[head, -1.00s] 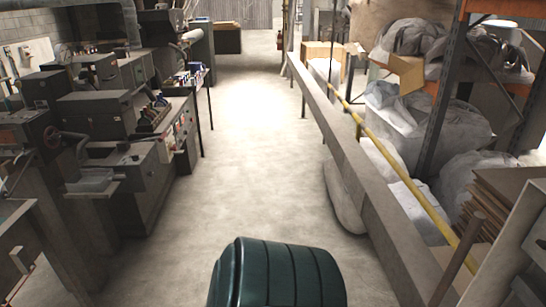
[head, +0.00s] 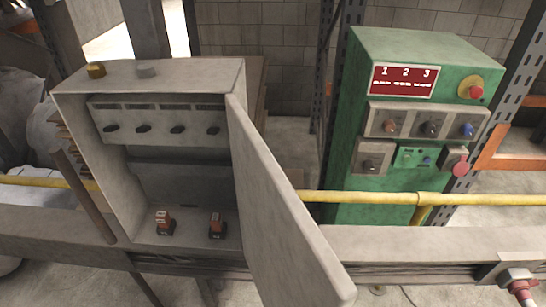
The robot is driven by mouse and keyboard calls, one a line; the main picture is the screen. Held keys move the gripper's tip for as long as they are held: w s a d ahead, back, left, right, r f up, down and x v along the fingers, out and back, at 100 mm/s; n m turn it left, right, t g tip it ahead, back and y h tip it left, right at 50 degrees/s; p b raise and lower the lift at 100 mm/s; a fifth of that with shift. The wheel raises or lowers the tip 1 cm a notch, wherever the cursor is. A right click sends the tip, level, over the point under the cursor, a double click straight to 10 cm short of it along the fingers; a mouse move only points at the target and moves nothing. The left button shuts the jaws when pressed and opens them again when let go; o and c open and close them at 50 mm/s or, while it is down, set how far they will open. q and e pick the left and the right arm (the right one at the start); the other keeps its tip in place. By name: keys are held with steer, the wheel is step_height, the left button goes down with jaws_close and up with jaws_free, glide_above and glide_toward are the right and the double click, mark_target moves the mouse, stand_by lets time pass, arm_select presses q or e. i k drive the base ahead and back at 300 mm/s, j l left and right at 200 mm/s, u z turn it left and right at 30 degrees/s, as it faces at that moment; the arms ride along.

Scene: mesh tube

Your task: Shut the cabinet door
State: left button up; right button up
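The inside shows a panel with several black knobs (head: 177,129) and two small orange-and-black switches (head: 165,222) on the floor of the box. Neither of my grippers is in view.
A green control box (head: 400,60) with knobs and red buttons stands to the right. A yellow pipe (head: 375,198) and a grey rail (head: 420,242) run across the front. A red-capped fitting (head: 521,288) sits at the lower right corner.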

mark_target(291, 264)
steer(key=i+l+u, duration=0.1)
steer(key=l+u, duration=0.85)
steer(key=k+l+u, duration=0.1)
steer(key=l+u, duration=0.35)
steer(key=k+l+u, duration=0.1)
steer(key=k+u, duration=0.2)
steer(key=k, duration=0.65)
